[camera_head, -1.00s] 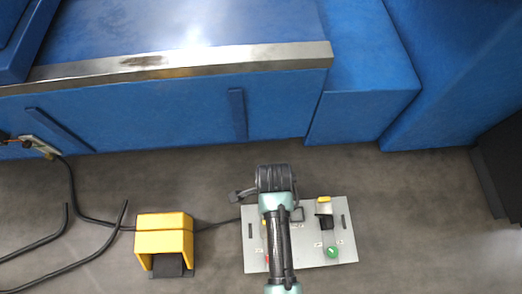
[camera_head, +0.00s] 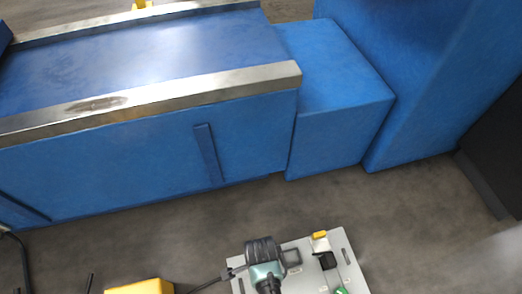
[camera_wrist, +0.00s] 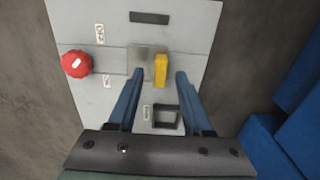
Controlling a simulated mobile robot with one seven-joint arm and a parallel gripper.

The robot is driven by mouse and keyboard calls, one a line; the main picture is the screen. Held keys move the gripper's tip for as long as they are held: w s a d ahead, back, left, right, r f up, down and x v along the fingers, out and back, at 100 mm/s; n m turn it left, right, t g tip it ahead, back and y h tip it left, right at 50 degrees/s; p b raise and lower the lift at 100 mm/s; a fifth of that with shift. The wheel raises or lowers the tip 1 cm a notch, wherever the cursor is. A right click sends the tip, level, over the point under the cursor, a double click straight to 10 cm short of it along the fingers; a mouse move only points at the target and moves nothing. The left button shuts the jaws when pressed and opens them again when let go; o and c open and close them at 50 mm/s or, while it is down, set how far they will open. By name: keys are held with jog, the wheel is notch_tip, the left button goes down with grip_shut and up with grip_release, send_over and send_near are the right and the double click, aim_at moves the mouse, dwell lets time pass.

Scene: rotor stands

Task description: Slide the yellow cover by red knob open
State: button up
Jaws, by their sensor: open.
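In the wrist view, the red knob (camera_wrist: 76,64) is at the left of the grey panel (camera_wrist: 185,25). A slot-like strip runs from it toward a small grey metal plate and the upright yellow cover piece (camera_wrist: 161,69). My gripper (camera_wrist: 160,73) is open, its two blue fingers pointing at the panel. The yellow piece appears between the fingertips, with gaps on its sides; I cannot tell how far above it they are. In the head view, my wrist (camera_head: 266,270) hides this side of the panel.
A black square frame (camera_wrist: 166,117) stands on the panel near my right finger. In the head view, another yellow piece (camera_head: 319,235), a black part (camera_head: 327,260) and a green knob (camera_head: 342,291) are on the panel's right side. A blue machine (camera_head: 150,150) stands behind; grey floor lies between.

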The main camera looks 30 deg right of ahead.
jog(key=shift+f+b, duration=0.3)
jog(key=shift+f, duration=0.55)
grip_shut()
dwell(0.9)
